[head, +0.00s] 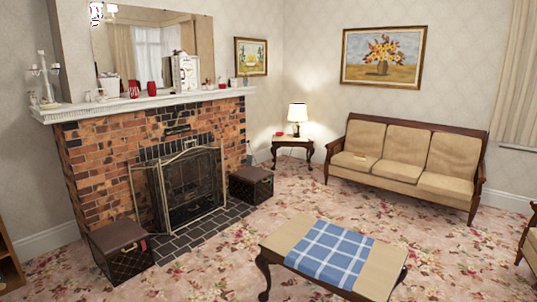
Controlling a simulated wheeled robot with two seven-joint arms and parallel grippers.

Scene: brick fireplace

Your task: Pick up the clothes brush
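A small light-brown object (361,156) lies on the left seat cushion of the beige sofa (402,170). It may be the clothes brush, but it is too small to tell. No other thing in the head view can be made out as a brush. Neither of my grippers shows in the head view.
A low coffee table (385,277) with a blue checked cloth (331,252) stands in front of the sofa. A side table (292,142) with a lit lamp (298,115) stands left of the sofa. Dark boxes (121,250) flank the brick fireplace (100,165). Carpet between is clear.

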